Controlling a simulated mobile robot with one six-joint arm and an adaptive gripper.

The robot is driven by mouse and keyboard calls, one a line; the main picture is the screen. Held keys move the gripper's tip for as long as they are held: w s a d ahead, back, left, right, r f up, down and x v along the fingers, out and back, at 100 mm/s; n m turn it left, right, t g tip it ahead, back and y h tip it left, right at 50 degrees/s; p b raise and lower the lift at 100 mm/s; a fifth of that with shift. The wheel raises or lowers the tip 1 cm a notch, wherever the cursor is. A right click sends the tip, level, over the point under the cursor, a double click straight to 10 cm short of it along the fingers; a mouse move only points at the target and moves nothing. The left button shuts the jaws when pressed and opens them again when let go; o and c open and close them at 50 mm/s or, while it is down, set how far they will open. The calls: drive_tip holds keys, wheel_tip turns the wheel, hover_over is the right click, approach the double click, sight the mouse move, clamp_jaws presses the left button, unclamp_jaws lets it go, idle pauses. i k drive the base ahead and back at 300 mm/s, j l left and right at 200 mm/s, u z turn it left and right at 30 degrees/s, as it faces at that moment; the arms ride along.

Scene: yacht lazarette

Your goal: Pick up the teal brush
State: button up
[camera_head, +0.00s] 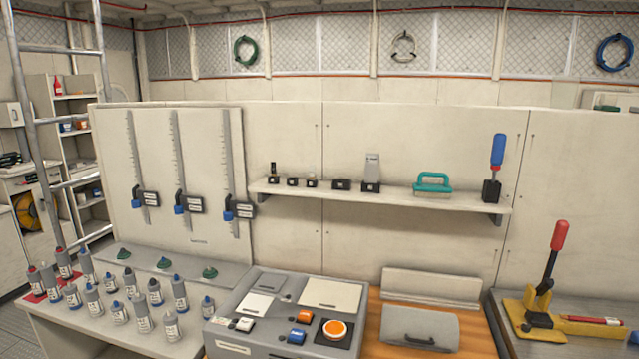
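The teal brush (432,182) sits on the wall shelf (340,196), toward its right end. It has a teal loop handle on top and a pale base that rests on the shelf. Nothing blocks it from this view. My gripper is not in view.
A blue-handled tool (497,152) in a black holder stands right of the brush. Small black-based items and a grey block (372,168) stand left of it. Below are a grey control box (245,330), a grey handled case (420,328), a red-handled lever (558,238) and several bottles (180,292).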

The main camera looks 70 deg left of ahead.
sight(443, 190)
drive_tip(key=u, duration=1.95)
drive_tip(key=i+j+u, duration=0.1)
drive_tip(key=i+u, duration=0.2)
